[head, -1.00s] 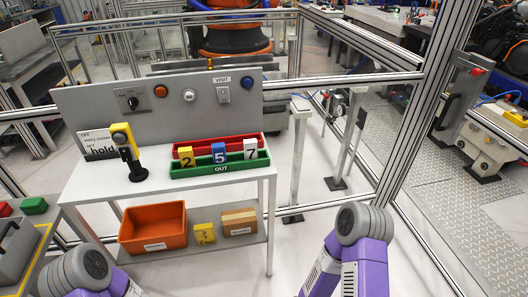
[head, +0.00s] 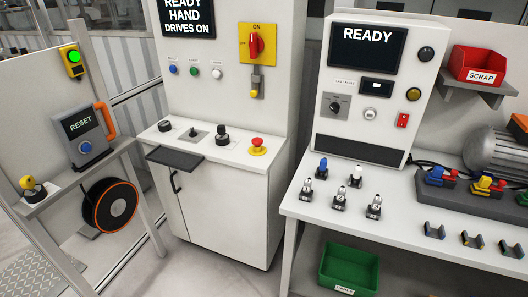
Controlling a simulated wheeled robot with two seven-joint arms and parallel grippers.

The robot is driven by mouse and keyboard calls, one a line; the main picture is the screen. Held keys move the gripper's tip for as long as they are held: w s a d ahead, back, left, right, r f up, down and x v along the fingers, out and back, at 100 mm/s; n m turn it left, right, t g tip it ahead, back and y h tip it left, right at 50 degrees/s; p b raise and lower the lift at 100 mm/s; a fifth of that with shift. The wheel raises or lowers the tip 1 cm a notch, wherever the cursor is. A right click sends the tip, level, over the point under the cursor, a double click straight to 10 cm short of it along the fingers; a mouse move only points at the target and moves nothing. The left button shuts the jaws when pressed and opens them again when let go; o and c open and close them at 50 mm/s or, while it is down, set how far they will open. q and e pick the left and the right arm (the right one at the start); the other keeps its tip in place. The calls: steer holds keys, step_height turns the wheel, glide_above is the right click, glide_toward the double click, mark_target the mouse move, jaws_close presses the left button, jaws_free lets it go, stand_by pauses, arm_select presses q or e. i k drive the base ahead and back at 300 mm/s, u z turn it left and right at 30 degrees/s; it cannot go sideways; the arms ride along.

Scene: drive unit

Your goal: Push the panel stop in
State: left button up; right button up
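A red mushroom-head stop button (head: 258,143) on a yellow round base sits at the right end of the sloped ledge of the white control cabinet (head: 225,215). Its red head stands up above the yellow base. Nothing touches it. Neither of my grippers is in the head view now, so where they are and whether they are open cannot be seen.
Black knobs (head: 222,137) stand left of the stop, above a dark shelf (head: 175,158) jutting forward. A red-and-yellow ON switch (head: 257,45) is above. At right is a white bench (head: 400,233) with small connectors. Grey floor (head: 190,270) lies in front.

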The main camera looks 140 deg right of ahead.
mark_target(256, 141)
steer(key=z, duration=5.2)
steer(key=k, duration=1.25)
steer(key=u, duration=0.45)
steer(key=i, duration=1)
steer(key=u, duration=0.45)
steer(key=i, duration=1.1)
steer(key=z, duration=0.8)
